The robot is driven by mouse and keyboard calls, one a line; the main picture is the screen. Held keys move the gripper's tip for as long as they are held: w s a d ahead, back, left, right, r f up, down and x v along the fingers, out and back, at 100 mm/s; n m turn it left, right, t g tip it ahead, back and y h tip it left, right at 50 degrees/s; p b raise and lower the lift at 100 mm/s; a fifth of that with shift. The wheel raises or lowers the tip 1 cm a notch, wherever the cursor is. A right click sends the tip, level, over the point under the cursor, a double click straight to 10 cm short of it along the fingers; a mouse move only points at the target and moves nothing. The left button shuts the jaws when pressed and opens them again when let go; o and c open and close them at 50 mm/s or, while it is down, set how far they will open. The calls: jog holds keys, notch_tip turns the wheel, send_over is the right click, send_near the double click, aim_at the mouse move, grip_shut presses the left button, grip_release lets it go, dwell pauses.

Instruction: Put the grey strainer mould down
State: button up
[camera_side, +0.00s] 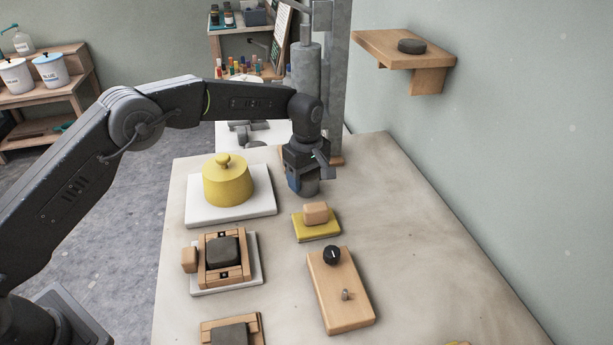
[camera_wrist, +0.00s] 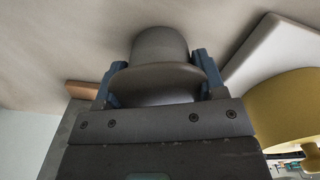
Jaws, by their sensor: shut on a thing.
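The grey strainer mould (camera_wrist: 161,46) is between the two blue fingers of my gripper (camera_wrist: 158,76) in the wrist view, a rounded grey body with a wider rim. My gripper is shut on it. In the side view my gripper (camera_side: 301,181) points down over the far part of the table. The grey mould (camera_side: 310,187) shows just below the fingers, partly hidden by them. I cannot tell whether its lower end touches the table.
A yellow lidded mould (camera_side: 228,184) on a white slab (camera_side: 205,213) stands left of my gripper. A tan block (camera_side: 316,213) on a yellow sponge (camera_side: 318,232) lies just in front. A grey column (camera_side: 337,80) rises behind.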

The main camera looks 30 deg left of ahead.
jog(key=o, duration=1.1)
jog(key=shift+f, duration=0.15)
